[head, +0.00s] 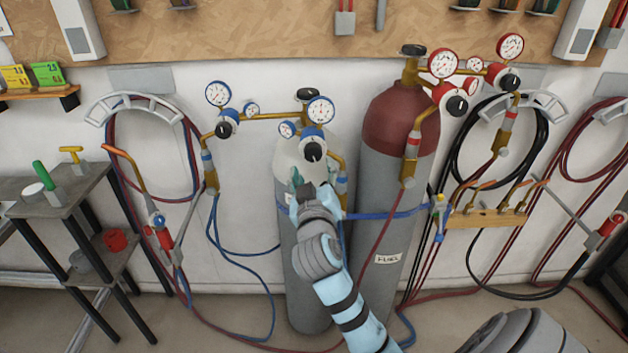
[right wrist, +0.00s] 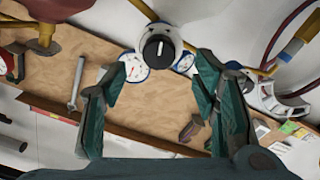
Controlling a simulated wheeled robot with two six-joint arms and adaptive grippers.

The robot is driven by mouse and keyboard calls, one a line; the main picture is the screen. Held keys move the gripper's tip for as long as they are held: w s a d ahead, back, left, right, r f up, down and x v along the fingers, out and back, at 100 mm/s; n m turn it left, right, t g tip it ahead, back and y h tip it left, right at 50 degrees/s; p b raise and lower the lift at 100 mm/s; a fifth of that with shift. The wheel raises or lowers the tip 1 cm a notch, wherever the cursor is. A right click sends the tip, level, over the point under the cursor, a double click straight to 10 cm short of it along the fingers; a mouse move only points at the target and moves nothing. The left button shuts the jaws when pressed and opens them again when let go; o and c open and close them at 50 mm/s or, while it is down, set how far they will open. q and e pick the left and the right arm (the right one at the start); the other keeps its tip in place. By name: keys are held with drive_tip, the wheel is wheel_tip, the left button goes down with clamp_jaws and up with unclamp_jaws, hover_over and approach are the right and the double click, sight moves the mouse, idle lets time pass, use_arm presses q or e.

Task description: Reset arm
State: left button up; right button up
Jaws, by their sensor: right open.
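My right gripper (head: 308,188) is in front of the grey oxygen-side cylinder (head: 303,270) with the white top, just below its black regulator knob (head: 313,151). In the right wrist view, the green fingers of my right gripper (right wrist: 163,72) stand wide apart with nothing between them. The black knob (right wrist: 158,48) shows beyond the fingertips, and I see no contact with it. The hand hides part of the cylinder and its blue strap. My left gripper is not in view.
A maroon-topped fuel cylinder (head: 397,130) stands close on the right. Gauges, brass valves, and blue and red hoses (head: 375,245) surround the hand. A torch rack (head: 485,218) hangs at the right. A dark side table (head: 55,200) stands at the left.

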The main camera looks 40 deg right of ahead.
drive_tip(key=v, duration=0.4)
idle(0.3)
